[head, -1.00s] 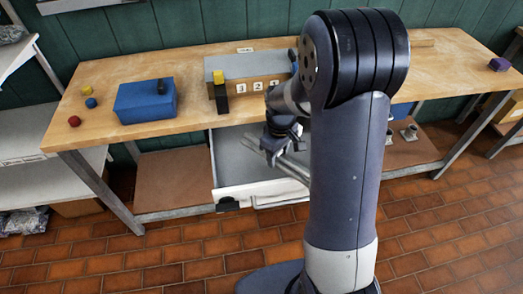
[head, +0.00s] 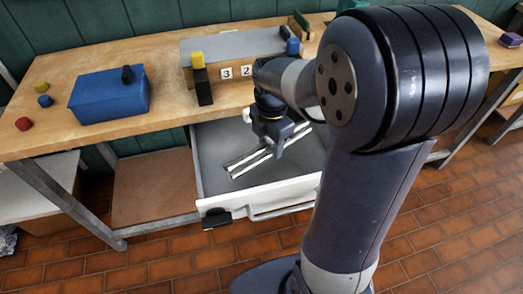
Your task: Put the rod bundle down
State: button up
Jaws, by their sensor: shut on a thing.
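The rod bundle (head: 248,161) is a set of pale grey rods. It lies at a slant inside or just above the open drawer (head: 214,178); I cannot tell whether it touches the drawer floor. My gripper (head: 274,146) points down over the drawer and is shut on the bundle near its middle. The jaws are small in the view and partly hide the rods. Part of the drawer's right side is hidden behind my arm.
The wooden bench (head: 60,112) holds a blue box (head: 110,95), a red ball (head: 23,124) and a grey-topped block with number tags (head: 225,46). The drawer's white front (head: 262,200) sticks out over the tiled floor. The drawer's left part is empty.

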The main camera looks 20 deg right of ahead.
aim_at(269, 171)
notch_tip(269, 171, down, 9)
jog(key=shift+f+b, duration=0.15)
jog(key=shift+b, duration=0.65)
jog(key=shift+f, duration=0.1)
jog(key=shift+f, duration=0.15)
jog(key=o, duration=1.5)
notch_tip(269, 171, up, 12)
jog(key=shift+r+p, duration=0.25)
jog(key=shift+p, duration=0.95)
